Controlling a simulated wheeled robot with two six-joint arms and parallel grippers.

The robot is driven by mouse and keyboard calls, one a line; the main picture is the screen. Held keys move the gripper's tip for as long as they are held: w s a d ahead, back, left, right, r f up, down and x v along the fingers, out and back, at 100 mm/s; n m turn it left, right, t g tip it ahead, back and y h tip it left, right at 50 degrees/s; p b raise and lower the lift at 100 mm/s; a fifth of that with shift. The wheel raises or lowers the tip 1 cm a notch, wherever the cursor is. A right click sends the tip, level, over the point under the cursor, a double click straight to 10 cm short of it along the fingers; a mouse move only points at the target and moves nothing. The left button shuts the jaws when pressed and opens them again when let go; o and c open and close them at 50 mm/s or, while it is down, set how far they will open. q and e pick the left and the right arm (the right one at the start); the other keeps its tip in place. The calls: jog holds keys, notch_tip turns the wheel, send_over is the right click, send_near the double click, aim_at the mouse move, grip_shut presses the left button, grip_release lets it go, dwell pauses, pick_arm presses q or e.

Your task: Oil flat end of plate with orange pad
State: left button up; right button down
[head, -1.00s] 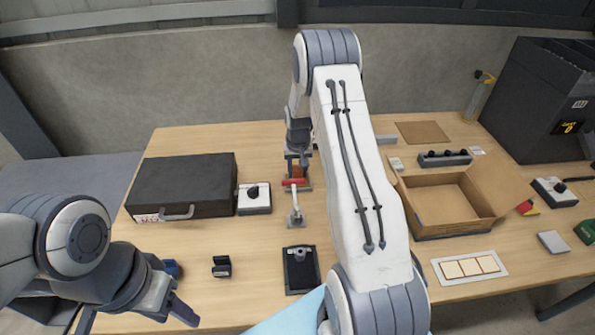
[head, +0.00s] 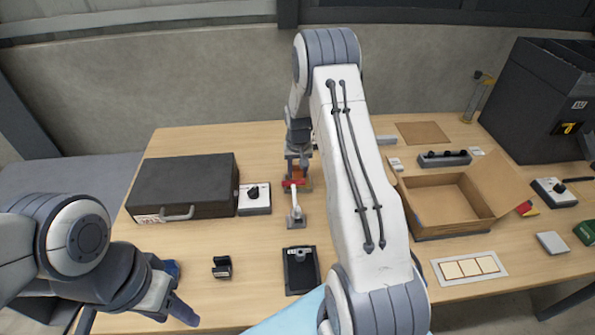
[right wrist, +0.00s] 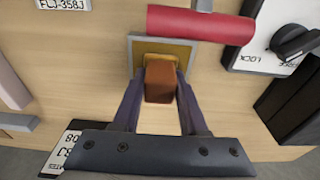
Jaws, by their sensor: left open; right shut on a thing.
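In the right wrist view my right gripper (right wrist: 160,92) is shut on an orange-brown block (right wrist: 159,82), which I take for the orange pad. The block's far end is at a yellowish square (right wrist: 178,50) with a grey edge. I cannot tell whether they touch, or whether this square is the plate's flat end. In the head view my right gripper (head: 298,158) is at the back middle of the table, just behind a red-handled clamp (head: 294,184). My left gripper (head: 135,318) is open and empty at the front left.
The clamp's red handle (right wrist: 200,24) is close beyond the yellowish square. A black case (head: 185,185) and a switch box (head: 254,198) stand to the left. A black plate-like item (head: 301,270) lies in front. An open box (head: 450,232) stands right of my right arm.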

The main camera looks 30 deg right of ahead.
aim_at(297, 166)
jog(key=shift+r+p, duration=2.2)
jog(key=shift+r, duration=1.15)
